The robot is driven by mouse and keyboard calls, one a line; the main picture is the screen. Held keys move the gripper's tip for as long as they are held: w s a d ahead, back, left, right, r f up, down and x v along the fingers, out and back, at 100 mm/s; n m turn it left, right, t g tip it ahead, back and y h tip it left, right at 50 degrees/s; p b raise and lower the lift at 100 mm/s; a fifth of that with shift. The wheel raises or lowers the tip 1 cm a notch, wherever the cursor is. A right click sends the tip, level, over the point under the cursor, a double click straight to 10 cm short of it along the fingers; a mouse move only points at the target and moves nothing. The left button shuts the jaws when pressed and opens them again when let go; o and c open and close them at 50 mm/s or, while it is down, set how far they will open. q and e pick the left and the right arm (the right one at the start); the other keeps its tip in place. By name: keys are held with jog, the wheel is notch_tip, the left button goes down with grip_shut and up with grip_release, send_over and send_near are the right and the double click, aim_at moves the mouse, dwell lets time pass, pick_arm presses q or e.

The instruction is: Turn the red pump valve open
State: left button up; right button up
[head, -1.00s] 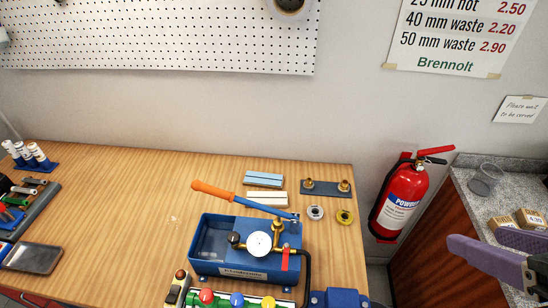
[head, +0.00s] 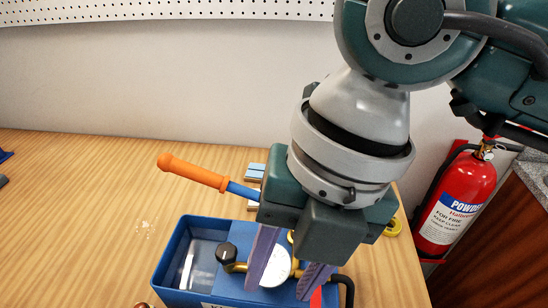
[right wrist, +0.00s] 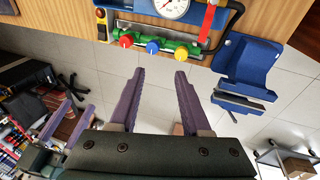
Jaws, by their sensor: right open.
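The red pump valve is a red lever (right wrist: 208,22) beside the round white gauge (right wrist: 173,7) in the right wrist view. In the head view only a bit of its red (head: 316,298) shows behind my right gripper's finger. It sits on the blue test pump (head: 190,245) with the orange-tipped handle (head: 195,173). My right gripper (head: 282,284) is open and empty, with purple fingers pointing down in front of the gauge. In the right wrist view the open fingers (right wrist: 160,72) are apart from the lever. Purple fingers of my left gripper (right wrist: 72,108) show at lower left there, partly hidden.
A green manifold with red, blue and yellow knobs (right wrist: 152,47) lies along the bench's front edge. A blue vise-like block (right wrist: 248,62) is beside it. A red fire extinguisher (head: 457,205) hangs right of the bench. The wooden bench top (head: 80,200) is clear left of the pump.

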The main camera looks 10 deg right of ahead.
aim_at(316, 298)
jog(key=w+d+f+h, duration=0.2)
jog(key=w+d+h, duration=0.1)
jog(key=d, duration=0.2)
jog(key=shift+m+t, duration=0.3)
jog(key=f, duration=0.9)
jog(key=shift+s+d+f, duration=0.1)
jog(key=shift+s+f, duration=0.15)
jog(key=shift+f, duration=0.05)
grip_shut()
